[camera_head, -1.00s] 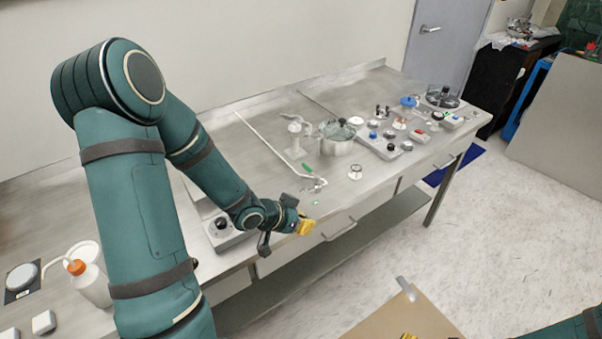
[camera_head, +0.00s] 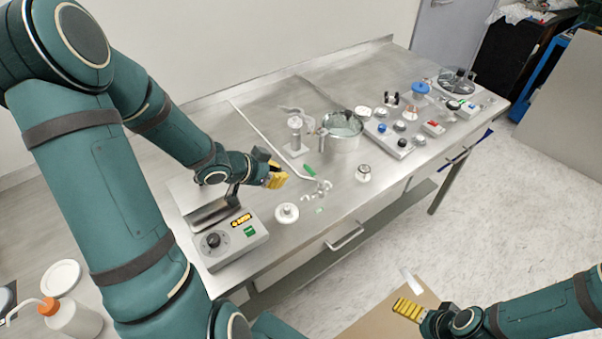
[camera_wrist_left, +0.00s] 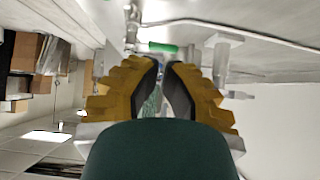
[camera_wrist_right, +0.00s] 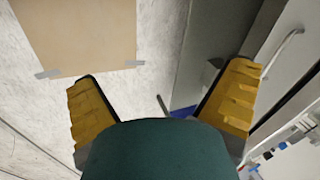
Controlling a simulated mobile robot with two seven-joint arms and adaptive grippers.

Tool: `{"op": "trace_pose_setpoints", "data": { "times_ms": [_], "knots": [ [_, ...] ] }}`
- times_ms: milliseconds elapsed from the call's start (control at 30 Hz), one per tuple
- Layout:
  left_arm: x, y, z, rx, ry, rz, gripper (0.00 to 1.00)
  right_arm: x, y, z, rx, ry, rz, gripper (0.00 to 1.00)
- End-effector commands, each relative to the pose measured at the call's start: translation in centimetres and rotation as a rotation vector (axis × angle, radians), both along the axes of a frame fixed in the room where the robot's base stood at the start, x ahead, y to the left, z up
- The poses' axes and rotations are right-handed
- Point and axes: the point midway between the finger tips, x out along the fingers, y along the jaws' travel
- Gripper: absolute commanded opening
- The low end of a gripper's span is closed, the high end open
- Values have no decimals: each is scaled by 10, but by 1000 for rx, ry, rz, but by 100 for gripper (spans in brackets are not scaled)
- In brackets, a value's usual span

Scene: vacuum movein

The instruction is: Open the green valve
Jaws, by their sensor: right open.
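The green valve handle (camera_head: 310,170) sits on pale tubing at the middle of the bench. It also shows in the left wrist view (camera_wrist_left: 163,47), a little beyond my fingertips. My left gripper (camera_head: 280,174) hangs just to the left of the handle, apart from it. Its yellow fingers (camera_wrist_left: 162,62) are close together with a narrow empty gap between the tips. My right gripper (camera_head: 404,309) is low at the right, off the bench and above the floor. Its fingers (camera_wrist_right: 160,82) are wide apart and empty.
A hotplate-like box (camera_head: 236,243) with a knob stands below my left forearm, with a white round piece (camera_head: 287,213) beside it. A metal pot (camera_head: 342,134) stands behind the valve. A small jar (camera_head: 363,173) is to its right. A cardboard sheet (camera_head: 385,315) lies on the floor.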

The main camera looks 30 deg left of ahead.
Motion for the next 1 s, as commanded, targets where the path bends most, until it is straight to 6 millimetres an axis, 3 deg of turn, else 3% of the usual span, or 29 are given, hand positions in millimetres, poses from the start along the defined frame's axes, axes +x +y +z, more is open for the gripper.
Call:
{"op": "trace_pose_setpoints", "data": {
  "times_ms": [367,800,1000],
  "knots": [
    [4,-2,-5,-1,0,-1,0,-1,0,-4,0,2,2,99],
    [52,-23,-53,-2,1,-4,0,-12,2,-40,6,26,21,99],
    [66,-28,-64,-1,0,-1,0,-12,2,-48,7,27,23,99]
  ]
}}
